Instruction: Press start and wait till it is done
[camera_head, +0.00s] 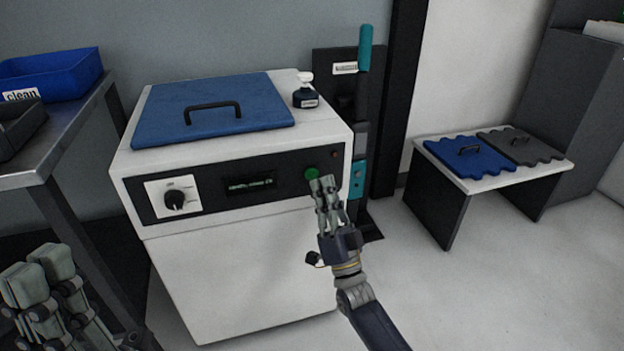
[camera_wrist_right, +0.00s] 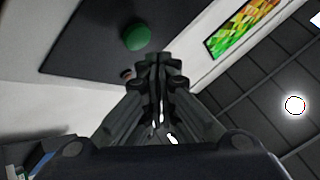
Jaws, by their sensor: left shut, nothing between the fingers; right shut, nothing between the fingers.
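A white machine (camera_head: 240,265) with a closed blue lid (camera_head: 240,108) stands in the middle of the head view. Its black front panel (camera_head: 215,198) carries a dial (camera_head: 174,199), a small display (camera_head: 249,184), a green button (camera_head: 311,173) and a small reddish light or button (camera_head: 334,155). My right gripper (camera_head: 325,184) is shut and empty, its fingertips just below the green button in the picture. In the right wrist view the green button (camera_wrist_right: 137,37) shows beyond the shut fingertips (camera_wrist_right: 160,58); contact is not visible. My left gripper (camera_head: 38,275) is shut and empty at the lower left.
A metal table (camera_head: 60,140) with a blue bin (camera_head: 55,75) marked "clean" is at left. A low white bench (camera_head: 530,176) with blue and grey lids stands right.

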